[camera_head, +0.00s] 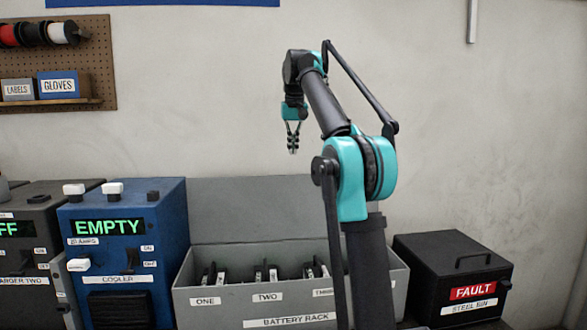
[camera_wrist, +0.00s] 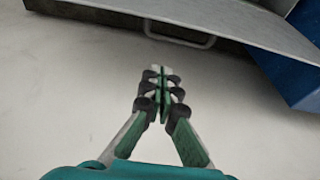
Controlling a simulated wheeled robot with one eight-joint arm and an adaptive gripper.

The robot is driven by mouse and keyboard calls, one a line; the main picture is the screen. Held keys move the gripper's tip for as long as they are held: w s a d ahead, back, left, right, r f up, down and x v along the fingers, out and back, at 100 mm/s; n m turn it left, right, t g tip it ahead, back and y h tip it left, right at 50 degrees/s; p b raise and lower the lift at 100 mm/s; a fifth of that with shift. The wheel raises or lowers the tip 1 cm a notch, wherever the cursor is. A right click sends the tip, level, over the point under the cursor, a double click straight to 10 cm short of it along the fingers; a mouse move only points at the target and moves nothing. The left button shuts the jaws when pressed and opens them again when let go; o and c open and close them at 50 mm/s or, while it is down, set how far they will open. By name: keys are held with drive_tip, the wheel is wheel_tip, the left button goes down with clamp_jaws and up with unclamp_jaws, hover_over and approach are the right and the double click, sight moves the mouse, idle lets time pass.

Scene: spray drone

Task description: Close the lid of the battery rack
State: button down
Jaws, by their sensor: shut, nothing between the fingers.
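The battery rack (camera_head: 290,304) is a grey box labelled ONE and TWO, with a third label partly hidden by my arm. Its lid (camera_head: 262,208) stands open, upright behind the box. Several batteries show inside. My gripper (camera_head: 293,150) points down above the lid's top edge, apart from it, with the pale wall behind. In the wrist view my gripper (camera_wrist: 161,75) is shut and empty. A grey panel with a handle (camera_wrist: 180,34), apparently the lid, shows beyond the fingertips.
The blue cooler (camera_head: 122,255), its screen reading EMPTY, stands close at the rack's left. The black steel bin (camera_head: 452,270) marked FAULT stands at the right. A charger (camera_head: 27,235) is at far left. The air above the rack is clear except for my arm.

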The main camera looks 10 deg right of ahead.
wheel_tip(320, 180, down, 7)
drive_tip(key=s, duration=0.2)
idle(0.5)
drive_tip(key=shift+s, duration=0.15)
